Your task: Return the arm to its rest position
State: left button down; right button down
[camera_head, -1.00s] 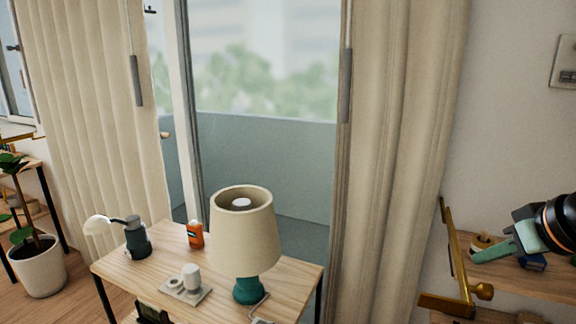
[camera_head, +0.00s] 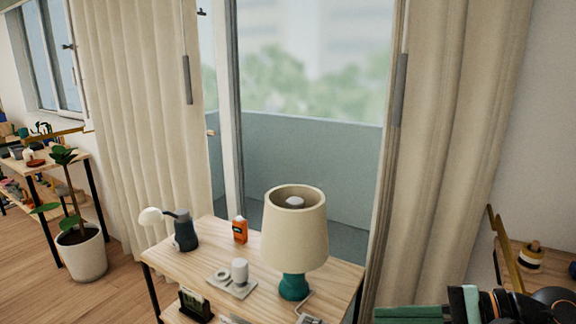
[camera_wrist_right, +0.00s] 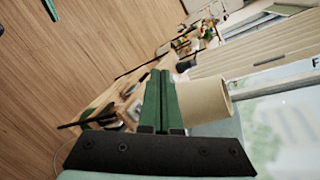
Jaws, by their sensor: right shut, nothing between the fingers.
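My right gripper (camera_head: 410,314) comes in at the bottom right of the head view, with its green fingers pointing left. In the right wrist view its two green fingers (camera_wrist_right: 160,100) lie together, shut, with nothing between them. It is in front of and to the right of the wooden side table (camera_head: 335,278). It is apart from the lamp with the cream shade (camera_head: 294,230) and teal base (camera_head: 293,287). That shade also shows beyond the fingers in the wrist view (camera_wrist_right: 205,101).
A wooden shelf (camera_head: 515,262) with a brass rail stands at right. A potted plant (camera_head: 80,252) stands on the floor at left. Curtains hang behind.

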notch_tip(320, 180, down, 14)
jog(key=w+d+n+t+h, duration=0.15)
jog(key=n+t+h, duration=0.6)
jog(key=n, duration=2.75)
jog(key=s+a+f+m+g+h, duration=0.1)
jog(key=s+f+m+g, duration=0.1)
jog(key=s+f+m, duration=0.5)
jog(key=s+a+f+m+g+h+p, duration=0.1)
jog(key=s+a+f+m+g+h, duration=0.1)
jog(key=s+f+m, duration=0.6)
notch_tip(320, 180, down, 7)
jog(key=m, duration=0.5)
jog(key=shift+s, duration=0.2)
